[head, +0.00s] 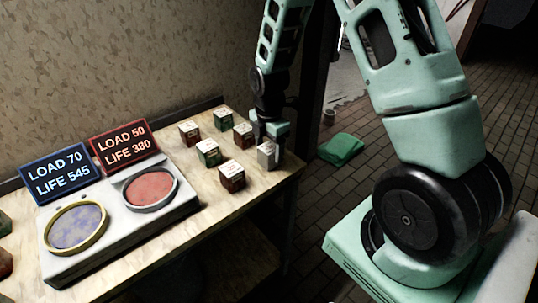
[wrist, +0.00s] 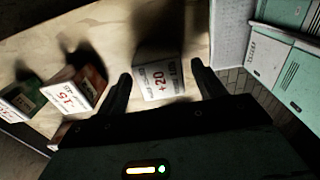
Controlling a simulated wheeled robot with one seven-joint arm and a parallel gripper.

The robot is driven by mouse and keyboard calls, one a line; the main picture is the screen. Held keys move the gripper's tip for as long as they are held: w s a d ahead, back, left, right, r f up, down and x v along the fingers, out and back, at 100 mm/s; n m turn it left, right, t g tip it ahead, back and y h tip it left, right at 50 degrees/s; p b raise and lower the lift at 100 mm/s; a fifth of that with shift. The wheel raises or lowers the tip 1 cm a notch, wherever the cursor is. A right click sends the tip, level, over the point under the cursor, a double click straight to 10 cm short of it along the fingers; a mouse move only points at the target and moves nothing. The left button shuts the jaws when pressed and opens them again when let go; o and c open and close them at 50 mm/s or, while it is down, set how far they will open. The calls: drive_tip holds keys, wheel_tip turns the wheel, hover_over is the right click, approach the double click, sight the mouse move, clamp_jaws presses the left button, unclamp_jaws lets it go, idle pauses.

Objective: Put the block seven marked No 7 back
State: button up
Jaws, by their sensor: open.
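My gripper (head: 268,138) is over the right end of the wooden table, open, with its fingers around a pale grey block (head: 266,157). I cannot read a No 7 on any block.
A scale with a blue pan (head: 77,228) and a red pan (head: 151,187) stands on the table (head: 210,207). A blue sign (head: 60,172) reads LOAD 70, LIFE 545; a red sign (head: 124,147) reads LOAD 50, LIFE 380. A green cloth-like item (head: 341,149) lies on the floor.

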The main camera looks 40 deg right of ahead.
sight(269, 147)
wheel_tip(269, 147, up, 8)
drive_tip(key=shift+r, duration=0.25)
drive_tip(key=s+a+r+m, duration=0.25)
drive_tip(key=s+a, duration=0.25)
drive_tip(key=a, duration=0.4)
drive_tip(key=s+a+r+m, duration=0.2)
drive_tip(key=s+a+r, duration=0.15)
drive_tip(key=a, duration=0.45)
drive_tip(key=s+a+m, duration=0.3)
drive_tip(key=s, duration=0.5)
drive_tip(key=s+a+m, duration=0.3)
drive_tip(key=s+a, duration=0.1)
drive_tip(key=s, duration=0.3)
drive_tip(key=shift+s+a+r+y, duration=0.15)
drive_tip(key=shift+s+r+y, duration=0.15)
drive_tip(key=shift+s+r, duration=0.15)
drive_tip(key=shift+w, duration=0.1)
